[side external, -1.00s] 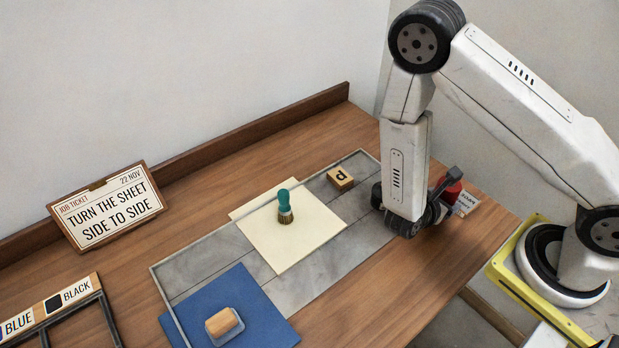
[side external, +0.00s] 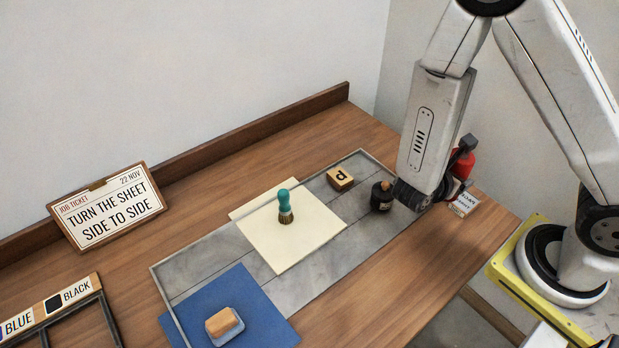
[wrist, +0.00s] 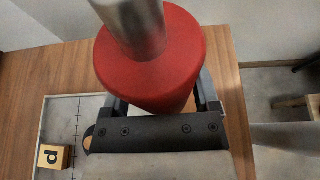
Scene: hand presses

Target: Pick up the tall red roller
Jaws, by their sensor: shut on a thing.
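The red roller (wrist: 165,75) fills the top middle of the wrist view, with a grey metal shaft rising from it toward the camera. My gripper (wrist: 160,97) is shut on the red body, with a dark finger on each side. In the side external view, part of the red roller (side external: 463,163) shows behind my gripper (side external: 455,170), at the right end of the bench. Its lower part is hidden there, so I cannot tell its clearance from the bench.
A black stoppered bottle (side external: 381,200) stands close left of my wrist. A small labelled box (side external: 465,204) is close right.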

